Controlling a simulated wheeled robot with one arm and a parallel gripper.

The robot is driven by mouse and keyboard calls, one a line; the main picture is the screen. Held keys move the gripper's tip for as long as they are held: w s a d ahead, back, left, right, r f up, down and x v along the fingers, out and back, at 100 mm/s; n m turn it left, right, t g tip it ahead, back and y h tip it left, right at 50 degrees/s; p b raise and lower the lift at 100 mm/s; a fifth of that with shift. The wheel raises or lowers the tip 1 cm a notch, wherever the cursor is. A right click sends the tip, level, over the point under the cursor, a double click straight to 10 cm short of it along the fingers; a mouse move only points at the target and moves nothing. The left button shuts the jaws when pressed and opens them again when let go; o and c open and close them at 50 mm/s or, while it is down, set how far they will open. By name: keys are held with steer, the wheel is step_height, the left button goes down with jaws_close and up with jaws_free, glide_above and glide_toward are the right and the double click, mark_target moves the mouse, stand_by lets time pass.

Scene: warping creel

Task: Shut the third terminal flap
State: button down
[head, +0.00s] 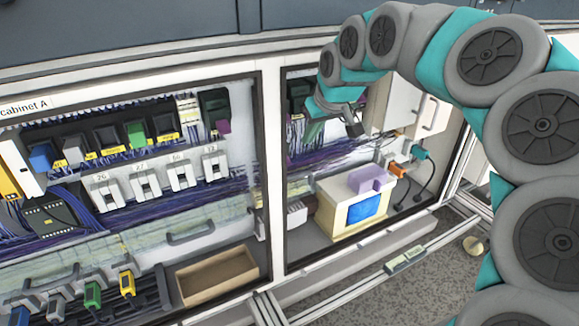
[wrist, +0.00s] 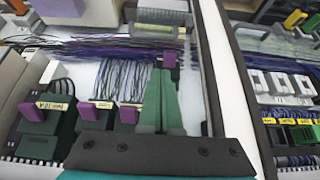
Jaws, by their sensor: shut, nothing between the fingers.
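My gripper (head: 352,128) is inside the right bay of the cabinet in the head view. In the wrist view its two green fingers (wrist: 163,75) are shut together and hold nothing. Dark green terminal blocks (wrist: 38,145) with purple flaps stand at lower left of the wrist view: a near left flap (wrist: 33,108), a middle flap (wrist: 88,110) and a right flap (wrist: 129,113) beside my fingers. Another purple piece (wrist: 170,59) shows at my fingertips; I cannot tell whether they touch. My gripper partly hides this area. In the head view one dark green block (head: 299,88) shows; my arm hides the others.
A white post (head: 273,170) divides the bays. Purple and dark wires (wrist: 100,48) run behind the terminals. White switches (head: 142,182) line the left bay. A cream box with a blue screen (head: 364,208) stands below my gripper, and an open brown tray (head: 215,275) lies at lower left.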

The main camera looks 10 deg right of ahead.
steer(key=w, duration=0.1)
steer(key=p, duration=0.1)
glide_toward(291, 177)
steer(key=w+f, duration=0.1)
steer(key=f, duration=0.1)
steer(key=w+a+f, duration=0.1)
steer(key=w, duration=0.1)
steer(key=w+a+f, duration=0.1)
steer(key=w+f, duration=0.1)
steer(key=shift+w+f, duration=0.2)
steer(key=shift+f, duration=0.1)
steer(key=shift+s+f, duration=0.1)
steer(key=shift+s+f+t+b, duration=0.1)
steer(key=shift+f+t+b, duration=0.05)
steer(key=shift+t+b, duration=0.15)
steer(key=shift+s+d, duration=0.1)
steer(key=shift+d, duration=0.05)
steer(key=shift+b, duration=0.35)
